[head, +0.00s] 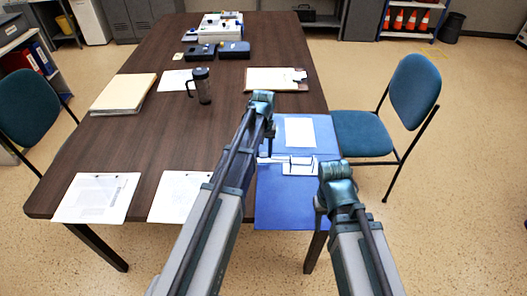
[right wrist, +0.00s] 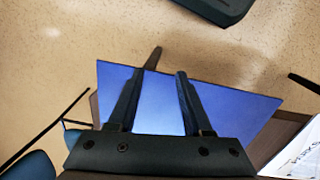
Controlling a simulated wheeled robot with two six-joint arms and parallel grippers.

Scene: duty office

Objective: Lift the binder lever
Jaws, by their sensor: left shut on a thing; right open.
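A blue binder (head: 290,212) lies open across the right edge of the brown table, with a white sheet on its far part. Its metal lever mechanism (head: 299,166) crosses the middle. My left gripper (head: 268,151) is at the left end of the mechanism, shut on what appears to be the lever; the arm hides most of the grip. My right gripper (head: 320,205) is by the binder's near right part. In the right wrist view its two fingers (right wrist: 160,76) are apart, with the blue cover (right wrist: 160,110) behind them and nothing held between.
A mug (head: 202,87), a folder stack (head: 122,94) and a clipboard (head: 276,78) stand or lie further back on the table (head: 150,145). Loose sheets (head: 97,198) lie at the near left. A blue chair (head: 363,134) is close to the right edge.

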